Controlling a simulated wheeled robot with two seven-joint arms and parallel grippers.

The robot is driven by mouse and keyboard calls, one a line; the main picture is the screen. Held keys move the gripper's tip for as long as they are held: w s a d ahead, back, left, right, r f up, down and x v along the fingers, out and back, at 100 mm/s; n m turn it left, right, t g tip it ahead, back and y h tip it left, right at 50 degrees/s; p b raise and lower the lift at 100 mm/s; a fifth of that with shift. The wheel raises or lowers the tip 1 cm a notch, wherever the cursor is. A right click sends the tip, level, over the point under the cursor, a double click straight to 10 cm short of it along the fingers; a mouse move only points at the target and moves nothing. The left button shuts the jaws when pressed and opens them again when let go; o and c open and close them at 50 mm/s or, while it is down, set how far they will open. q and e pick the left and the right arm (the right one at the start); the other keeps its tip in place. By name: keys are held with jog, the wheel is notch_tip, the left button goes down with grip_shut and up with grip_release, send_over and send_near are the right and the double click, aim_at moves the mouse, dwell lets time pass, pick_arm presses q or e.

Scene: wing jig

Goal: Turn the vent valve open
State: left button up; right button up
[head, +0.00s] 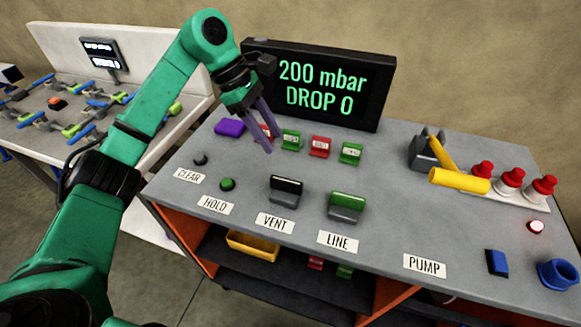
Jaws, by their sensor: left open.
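The vent valve (286,192) is a small grey block with a dark top, standing behind the VENT label (275,223) on the grey bench top. To its right, the line valve (346,206) is a similar block with a green top, behind the LINE label (338,242). My left gripper (271,143) has purple fingers pointing down. It is open and appears empty, above and behind the vent valve and apart from it. Its fingers partly hide a red tag block. My right gripper is not in view.
A display (320,85) reads 200 mbar, DROP 0. Red and green tag blocks (351,153) stand before it. A yellow-handled pump lever (459,181) and red-topped knobs (512,181) are at right. A green button (228,184) sits by HOLD. Bench is clear around the valves.

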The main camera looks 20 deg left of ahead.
aim_at(285, 180)
pick_arm(q)
jog(key=shift+y, duration=0.4)
jog(key=p+x, duration=0.1)
jog(key=x, duration=0.3)
jog(key=s+p+x, duration=0.1)
jog(key=x, duration=0.3)
jog(key=a+p+x, duration=0.1)
jog(key=x, duration=0.4)
jog(key=shift+s+f+p, duration=0.15)
jog(key=shift+p, duration=0.15)
jog(key=shift+f, duration=0.3)
grip_shut()
